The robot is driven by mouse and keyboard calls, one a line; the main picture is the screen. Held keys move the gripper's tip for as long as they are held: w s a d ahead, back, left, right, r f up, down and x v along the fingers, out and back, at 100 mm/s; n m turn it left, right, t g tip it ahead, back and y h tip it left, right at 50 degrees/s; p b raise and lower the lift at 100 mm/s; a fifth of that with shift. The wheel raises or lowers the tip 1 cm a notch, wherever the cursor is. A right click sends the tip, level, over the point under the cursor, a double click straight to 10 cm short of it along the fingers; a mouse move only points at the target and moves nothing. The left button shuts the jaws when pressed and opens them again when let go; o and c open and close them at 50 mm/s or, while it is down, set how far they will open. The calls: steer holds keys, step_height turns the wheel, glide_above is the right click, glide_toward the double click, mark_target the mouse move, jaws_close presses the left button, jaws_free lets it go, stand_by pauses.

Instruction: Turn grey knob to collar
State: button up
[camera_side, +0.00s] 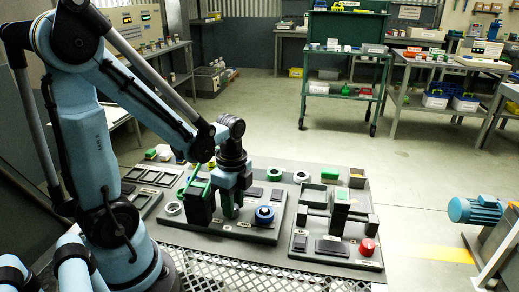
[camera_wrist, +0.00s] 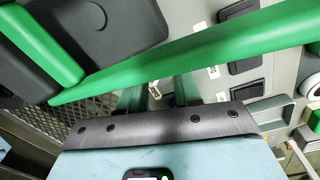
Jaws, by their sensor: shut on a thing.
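My gripper (camera_side: 231,202) points down over the left grey board (camera_side: 262,236) in the side view, between a dark block with a green lever and a blue knob (camera_side: 264,214). In the wrist view its two fingers (camera_wrist: 158,92) show only in part, behind the green lever. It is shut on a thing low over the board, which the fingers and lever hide. I cannot make out a grey knob or its collar clearly in either view.
The green lever (camera_side: 196,186) rises close beside my gripper's left side and crosses the wrist view (camera_wrist: 190,58). The dark block (camera_side: 198,207) stands under it. A right board carries a green-topped press (camera_side: 341,195) and a red knob (camera_side: 367,247).

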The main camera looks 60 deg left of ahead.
steer(key=shift+n, duration=2.1)
steer(key=o, duration=1.1)
steer(key=shift+c, duration=0.2)
step_height(320, 180, up, 12)
steer(key=shift+w+a, duration=0.15)
steer(key=shift+a, duration=0.05)
